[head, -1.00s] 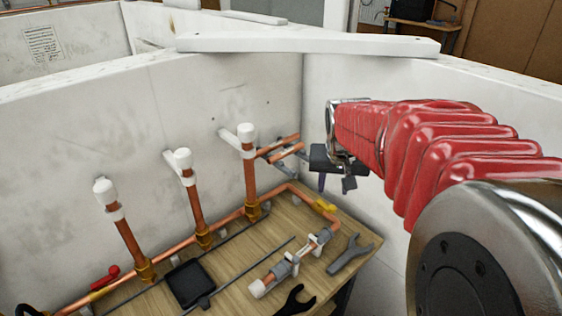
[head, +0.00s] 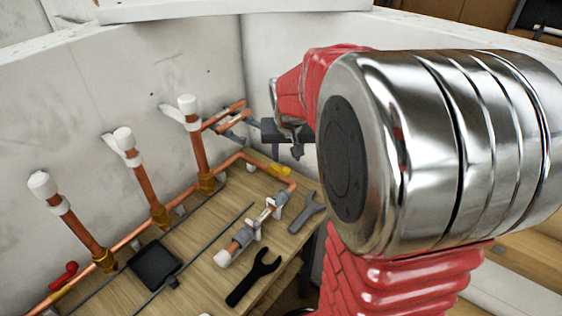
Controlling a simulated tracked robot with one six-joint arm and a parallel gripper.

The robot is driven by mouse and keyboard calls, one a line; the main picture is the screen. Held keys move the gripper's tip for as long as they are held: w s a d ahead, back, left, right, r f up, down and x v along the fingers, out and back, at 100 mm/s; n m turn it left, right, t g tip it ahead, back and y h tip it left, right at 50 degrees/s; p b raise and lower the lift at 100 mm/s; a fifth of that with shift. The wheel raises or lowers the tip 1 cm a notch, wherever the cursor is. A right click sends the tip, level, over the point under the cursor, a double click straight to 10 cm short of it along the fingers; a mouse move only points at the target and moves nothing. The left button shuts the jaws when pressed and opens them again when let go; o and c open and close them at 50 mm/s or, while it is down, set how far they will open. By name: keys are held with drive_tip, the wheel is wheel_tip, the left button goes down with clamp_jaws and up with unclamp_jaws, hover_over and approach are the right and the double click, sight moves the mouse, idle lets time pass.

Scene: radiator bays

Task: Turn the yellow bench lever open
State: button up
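The yellow lever (head: 281,170) is a small yellow piece on the copper pipe at the back right of the wooden bench, near the wall corner. It is too small to tell its exact angle. My gripper (head: 287,152) is dark and hangs just above and behind the lever in the picture, with its fingers pointing down. The fingers look apart with nothing between them. I see no contact with the lever. My red-sleeved arm and its large metal joint cover the right side of the view.
A red lever (head: 64,275) sits at the far left. Several upright copper pipes with white caps line the back wall. A grey wrench (head: 307,213), a black wrench (head: 254,277), a black square box (head: 155,264) and a capped pipe piece (head: 238,243) lie on the bench (head: 208,278).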

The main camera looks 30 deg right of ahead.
sight(286, 169)
drive_tip(key=x, duration=0.9)
drive_tip(key=shift+r, duration=0.1)
drive_tip(key=shift+c, duration=0.2)
clamp_jaws()
